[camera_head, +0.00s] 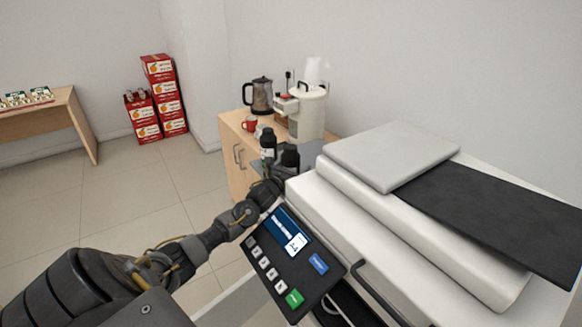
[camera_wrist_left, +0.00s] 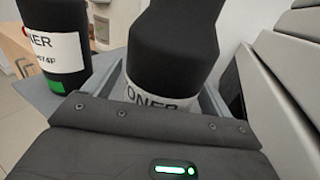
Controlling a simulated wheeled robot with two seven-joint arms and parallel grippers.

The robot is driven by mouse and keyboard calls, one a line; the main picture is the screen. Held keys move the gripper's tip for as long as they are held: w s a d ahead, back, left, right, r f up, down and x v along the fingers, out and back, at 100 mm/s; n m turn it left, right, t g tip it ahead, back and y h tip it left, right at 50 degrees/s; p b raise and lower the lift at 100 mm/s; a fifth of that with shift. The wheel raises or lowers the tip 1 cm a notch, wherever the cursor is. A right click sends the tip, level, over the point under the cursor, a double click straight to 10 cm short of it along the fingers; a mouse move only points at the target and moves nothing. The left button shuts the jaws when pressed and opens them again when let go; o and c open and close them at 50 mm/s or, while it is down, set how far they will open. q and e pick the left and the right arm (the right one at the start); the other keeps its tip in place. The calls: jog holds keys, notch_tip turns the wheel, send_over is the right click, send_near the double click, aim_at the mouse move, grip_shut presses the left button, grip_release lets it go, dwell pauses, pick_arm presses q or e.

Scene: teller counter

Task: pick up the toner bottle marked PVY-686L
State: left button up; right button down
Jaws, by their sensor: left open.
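Two black toner bottles stand close together at the counter. The left bottle (camera_head: 268,143) also shows in the left wrist view (camera_wrist_left: 55,50), with a white label, a partly legible code seeming to end in 74P, and a green patch. The right bottle (camera_head: 290,157) fills the middle of the left wrist view (camera_wrist_left: 172,55). Its label shows only "ONER"; its code is hidden behind the gripper body. My left gripper (camera_head: 277,180) is open, with its fingers on either side of the right bottle's lower part. I cannot tell whether they touch it. My right gripper is not in view.
A large white and grey copier (camera_head: 400,215) with a control panel (camera_head: 285,255) stands close on the right. Behind the bottles, a wooden cabinet (camera_head: 236,165) holds a kettle (camera_head: 261,95), a red mug (camera_head: 249,124) and a white appliance (camera_head: 307,112). Red boxes (camera_head: 165,100) stand farther back.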

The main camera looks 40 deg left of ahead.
pick_arm(q)
jog(key=shift+r, duration=0.1)
jog(key=c, duration=1.2)
